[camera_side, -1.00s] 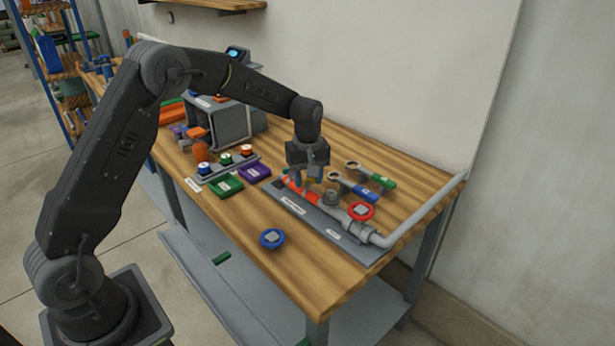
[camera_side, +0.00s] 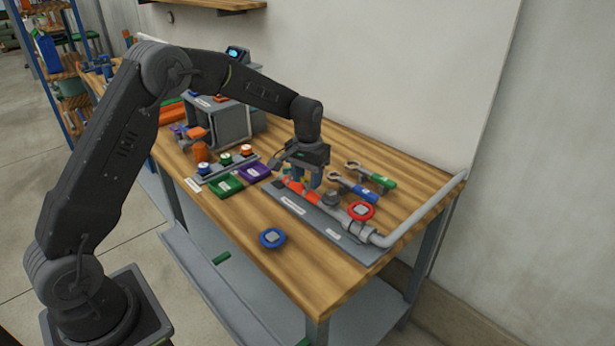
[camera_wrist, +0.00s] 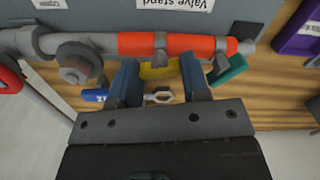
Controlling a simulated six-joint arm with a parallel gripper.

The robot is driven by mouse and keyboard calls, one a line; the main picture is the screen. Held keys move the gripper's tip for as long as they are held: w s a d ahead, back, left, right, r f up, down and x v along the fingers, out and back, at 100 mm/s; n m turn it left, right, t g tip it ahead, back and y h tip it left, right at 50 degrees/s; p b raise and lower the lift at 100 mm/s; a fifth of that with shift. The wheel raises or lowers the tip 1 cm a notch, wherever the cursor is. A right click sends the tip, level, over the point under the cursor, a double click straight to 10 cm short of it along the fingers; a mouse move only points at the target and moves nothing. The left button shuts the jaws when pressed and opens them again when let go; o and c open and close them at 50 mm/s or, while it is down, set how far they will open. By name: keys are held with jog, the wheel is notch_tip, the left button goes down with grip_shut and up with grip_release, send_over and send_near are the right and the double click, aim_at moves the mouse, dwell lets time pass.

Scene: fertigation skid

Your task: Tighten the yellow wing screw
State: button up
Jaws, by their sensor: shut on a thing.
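The yellow wing screw (camera_wrist: 158,71) shows in the wrist view beside the orange-red pipe section (camera_wrist: 195,46) of the valve stand. My gripper (camera_wrist: 160,76) has one blue-grey finger on each side of it and is shut on it. In the side view my gripper (camera_side: 306,179) points down over the orange-red part of the valve stand (camera_side: 343,240). How far the screw is turned in cannot be seen.
A red handwheel (camera_side: 361,211) and a grey pipe lie to the right on the stand. Blue-handled (camera_side: 364,193) and green-handled (camera_side: 382,180) wrenches lie behind. Green (camera_side: 224,184) and purple (camera_side: 254,172) trays stand left. A blue handwheel (camera_side: 272,238) lies in front on bare wood.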

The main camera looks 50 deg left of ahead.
aim_at(307, 178)
jog(key=shift+m, duration=1.2)
jog(key=o, duration=0.9)
notch_tip(307, 178, up, 14)
jog(key=shift+f, duration=0.1)
